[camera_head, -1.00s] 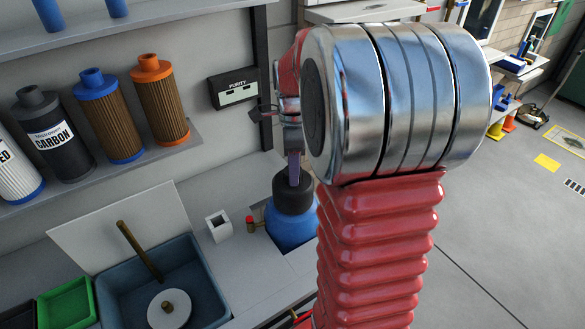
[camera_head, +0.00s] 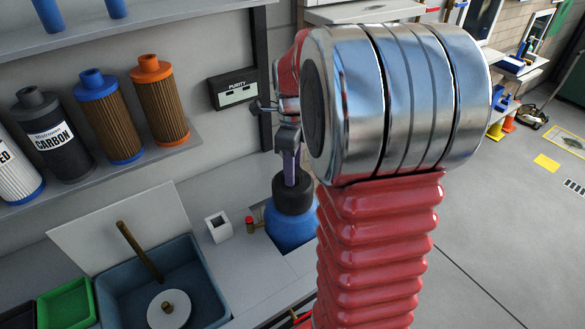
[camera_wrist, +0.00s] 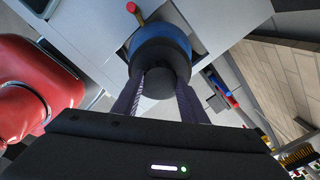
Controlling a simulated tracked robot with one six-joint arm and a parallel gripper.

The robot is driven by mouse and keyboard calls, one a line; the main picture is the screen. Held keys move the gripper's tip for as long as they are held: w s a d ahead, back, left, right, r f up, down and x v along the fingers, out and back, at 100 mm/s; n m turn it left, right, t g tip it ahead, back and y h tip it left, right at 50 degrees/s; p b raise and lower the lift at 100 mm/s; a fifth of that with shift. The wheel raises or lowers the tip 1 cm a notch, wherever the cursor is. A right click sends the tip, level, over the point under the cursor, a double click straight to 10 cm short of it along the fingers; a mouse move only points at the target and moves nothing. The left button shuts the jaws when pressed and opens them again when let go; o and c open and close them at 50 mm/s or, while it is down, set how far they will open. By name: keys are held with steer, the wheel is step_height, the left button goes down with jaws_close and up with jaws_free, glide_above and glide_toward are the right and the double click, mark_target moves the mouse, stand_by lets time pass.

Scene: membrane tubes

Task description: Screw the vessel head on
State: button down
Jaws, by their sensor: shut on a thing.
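The blue vessel (camera_head: 290,229) stands upright in the bench surface, its lower part hidden by the bench and my arm. The black vessel head (camera_head: 292,192) sits on top of it. My gripper (camera_head: 291,180) points down from above and is shut on the black head. In the wrist view, the two dark fingers of my gripper (camera_wrist: 159,92) lie on both sides of the head (camera_wrist: 160,82), with the blue vessel (camera_wrist: 160,45) beyond it. Whether the threads are engaged cannot be seen.
A small valve with a red knob (camera_head: 249,220) and a white square block (camera_head: 219,227) stand left of the vessel. A blue-grey basin (camera_head: 215,290) is at the lower left. Several filter cartridges stand on the shelf (camera_head: 190,145). A purity display (camera_head: 236,90) hangs behind.

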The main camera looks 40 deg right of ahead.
steer(key=shift+w+d+m, duration=0.1)
steer(key=shift+m, duration=0.4)
steer(key=c, duration=1)
jaws_free()
steer(key=shift+r, duration=0.1)
step_height(320, 180, up, 14)
steer(key=shift+f, duration=0.25)
